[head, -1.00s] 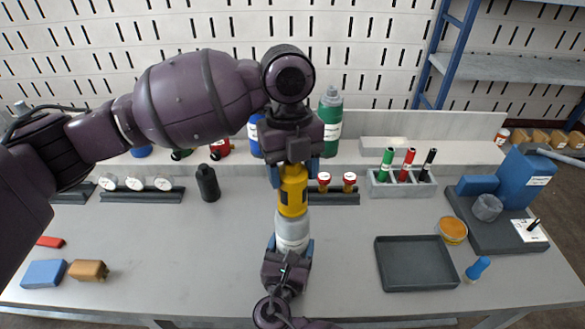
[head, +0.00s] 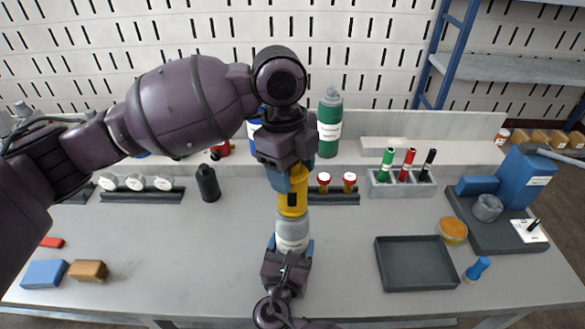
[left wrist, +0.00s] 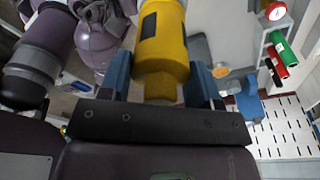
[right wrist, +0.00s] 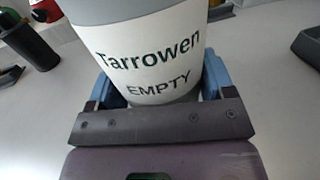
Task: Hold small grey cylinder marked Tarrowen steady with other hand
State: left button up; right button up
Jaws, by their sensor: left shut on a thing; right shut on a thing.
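The small grey cylinder marked Tarrowen (head: 291,232) stands upright near the table's front middle. Its white label reads "Tarrowen EMPTY" in the right wrist view (right wrist: 150,60). My right gripper (head: 290,250) is shut around its lower part from the front. A yellow piece (head: 293,192) sits on top of the cylinder, in line with it. My left gripper (head: 288,178) is shut on this yellow piece from above. The yellow piece also shows between the blue fingers in the left wrist view (left wrist: 162,50). The exact joint between yellow piece and cylinder is not clear.
A dark tray (head: 415,263) lies to the right, with a blue-handled tool (head: 478,268) beside it. A black bottle (head: 208,183) and a gauge rack (head: 135,192) stand at left. A pen holder (head: 400,183) and green cylinder (head: 329,125) stand behind.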

pick_arm(q)
jog(key=shift+n, duration=0.6)
jog(key=n+t, duration=0.1)
jog(key=n, duration=0.4)
jog(key=shift+n, duration=0.5)
jog(key=n+t, duration=0.1)
jog(key=n, duration=0.4)
jog(key=shift+n, duration=0.3)
